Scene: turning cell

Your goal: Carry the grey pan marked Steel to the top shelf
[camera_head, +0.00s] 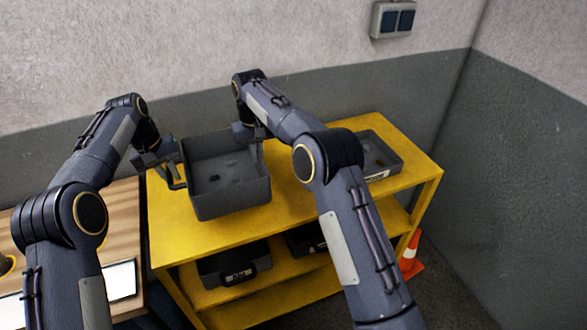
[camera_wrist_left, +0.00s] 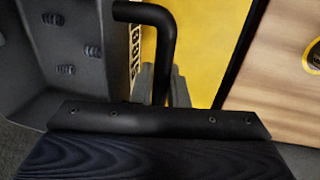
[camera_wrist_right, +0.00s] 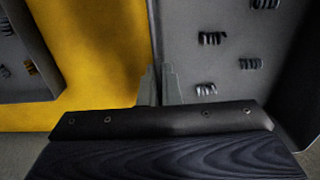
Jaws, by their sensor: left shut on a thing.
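The grey pan (camera_head: 230,196) is at the left part of the yellow unit's top shelf (camera_head: 300,215). I cannot tell whether it rests there or hangs just above. Several small coiled metal pieces lie in it, also visible in the left wrist view (camera_wrist_left: 65,70). A lettered strip (camera_wrist_left: 135,55) shows edge-on, too steep to read. My left gripper (camera_head: 172,172) is shut on the pan's black bar handle (camera_wrist_left: 160,45). My right gripper (camera_wrist_right: 160,85) is at the pan's opposite wall (camera_wrist_right: 185,25); its fingers are close together, and their grip is unclear.
Another grey pan (camera_head: 385,140) with a pale label lies on the top shelf at the right. Dark labelled pans (camera_head: 235,268) sit on the shelf below. A wooden table (camera_head: 115,225) stands at the left, and an orange cone (camera_head: 410,255) on the floor at the right.

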